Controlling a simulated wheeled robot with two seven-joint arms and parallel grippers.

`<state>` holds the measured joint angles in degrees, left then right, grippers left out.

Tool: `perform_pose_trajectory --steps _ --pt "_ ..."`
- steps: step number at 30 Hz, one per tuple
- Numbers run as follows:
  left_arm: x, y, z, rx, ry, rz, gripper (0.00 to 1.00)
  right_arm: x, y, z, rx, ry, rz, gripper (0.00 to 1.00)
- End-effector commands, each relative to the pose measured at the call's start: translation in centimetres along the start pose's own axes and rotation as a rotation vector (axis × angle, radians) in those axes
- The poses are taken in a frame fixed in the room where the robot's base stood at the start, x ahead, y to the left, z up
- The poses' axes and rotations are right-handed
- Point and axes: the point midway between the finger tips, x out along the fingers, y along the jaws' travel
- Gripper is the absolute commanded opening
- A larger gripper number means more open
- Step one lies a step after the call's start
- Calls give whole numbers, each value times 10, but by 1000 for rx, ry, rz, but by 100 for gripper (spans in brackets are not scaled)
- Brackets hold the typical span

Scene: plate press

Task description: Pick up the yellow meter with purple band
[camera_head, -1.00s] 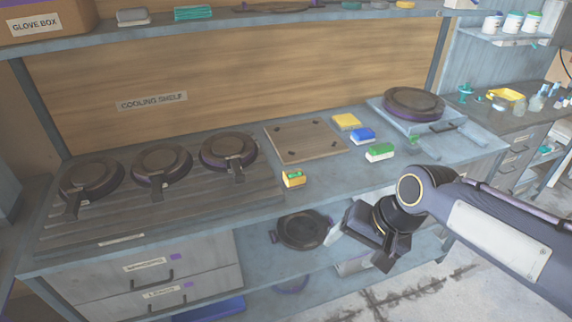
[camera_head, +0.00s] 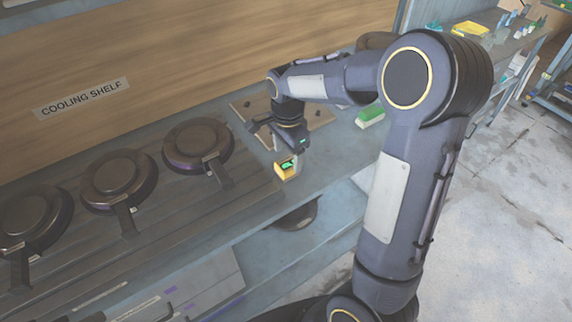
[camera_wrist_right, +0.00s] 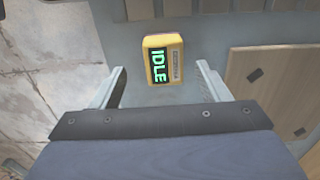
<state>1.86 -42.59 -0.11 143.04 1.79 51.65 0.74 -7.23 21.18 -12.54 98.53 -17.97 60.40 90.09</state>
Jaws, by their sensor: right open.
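The yellow meter (camera_head: 284,170) stands on the grey bench at the right end of the slatted rack. In the right wrist view the meter (camera_wrist_right: 149,51) shows a dark screen with green "IDLE" text and a small greyish label beside it. My right gripper (camera_head: 287,152) is pointing down just above the meter in the head view. In the wrist view its two fingers (camera_wrist_right: 162,83) are spread wide, with the meter ahead between their lines and nothing held. My left gripper is not in view.
Several round dark pans, one of them here (camera_head: 197,143), sit on the slatted rack (camera_head: 165,235) to the left. A wooden board (camera_head: 245,107) lies behind the gripper. A green-and-white block (camera_head: 370,115) is to the right. The bench front edge is close to the meter.

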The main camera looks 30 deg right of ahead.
Motion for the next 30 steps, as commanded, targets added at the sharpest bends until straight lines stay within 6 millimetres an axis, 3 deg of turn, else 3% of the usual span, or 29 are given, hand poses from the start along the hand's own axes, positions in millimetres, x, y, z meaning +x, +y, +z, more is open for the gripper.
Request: perform_pose_trajectory --steps 9,19,30 --pt "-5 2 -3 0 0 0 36 44 -3 -6 -1 -1 4 69" --pt "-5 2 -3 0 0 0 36 50 -4 -5 -2 -1 -1 68" --pt "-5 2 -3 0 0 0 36 50 -4 -5 -2 -1 -1 19"
